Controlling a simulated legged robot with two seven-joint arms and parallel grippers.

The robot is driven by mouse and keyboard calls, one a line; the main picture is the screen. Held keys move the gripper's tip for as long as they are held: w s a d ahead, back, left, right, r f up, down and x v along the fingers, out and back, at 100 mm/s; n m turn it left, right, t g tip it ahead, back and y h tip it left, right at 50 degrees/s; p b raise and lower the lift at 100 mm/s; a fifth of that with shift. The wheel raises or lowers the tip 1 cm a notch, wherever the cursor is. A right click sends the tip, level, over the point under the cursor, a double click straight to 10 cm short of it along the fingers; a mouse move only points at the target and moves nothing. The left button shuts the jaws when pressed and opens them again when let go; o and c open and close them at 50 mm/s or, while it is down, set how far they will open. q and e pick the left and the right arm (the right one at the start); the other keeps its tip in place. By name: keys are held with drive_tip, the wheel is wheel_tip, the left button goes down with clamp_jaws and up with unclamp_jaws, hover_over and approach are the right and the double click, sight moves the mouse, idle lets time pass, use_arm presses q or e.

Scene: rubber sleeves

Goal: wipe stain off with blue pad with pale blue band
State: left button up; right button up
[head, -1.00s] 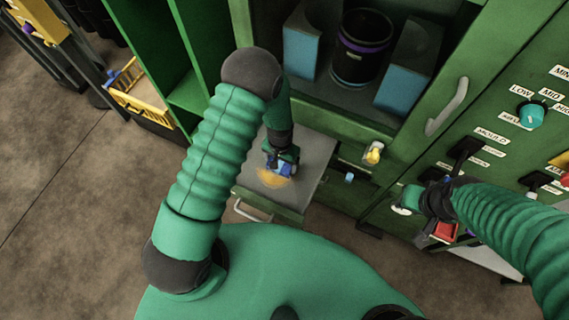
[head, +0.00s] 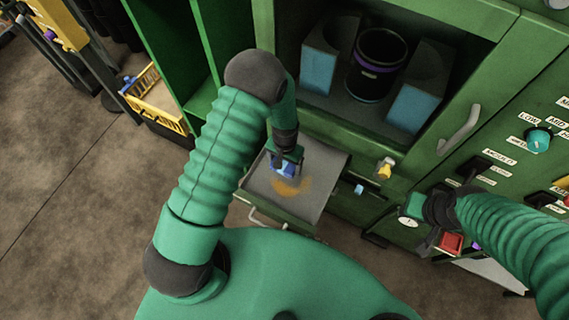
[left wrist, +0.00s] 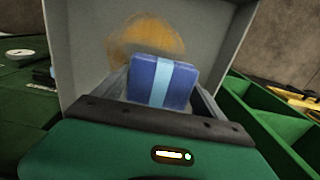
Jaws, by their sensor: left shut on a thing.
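The blue pad with a pale blue band (left wrist: 163,82) is held between the fingers of my left gripper (left wrist: 170,95). In the head view my left gripper (head: 284,160) is over the grey tray surface (head: 318,170), shut on the pad (head: 279,168). The orange-brown stain (head: 293,187) lies on that surface, just in front of and right of the pad. In the left wrist view the stain (left wrist: 147,38) shows beyond the pad, partly hidden by it. I cannot tell whether the pad touches the surface. My right gripper (head: 425,225) is near the control panel; its jaws are unclear.
An open green cabinet behind holds a black bin with a purple band (head: 376,62) between blue-fronted blocks (head: 318,70). A yellow basket (head: 155,100) stands at the left. The panel at right has a teal knob (head: 537,139) and a red button (head: 451,243).

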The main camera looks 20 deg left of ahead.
use_arm(q)
drive_tip(key=shift+r+p, duration=0.65)
drive_tip(key=shift+r, duration=0.6)
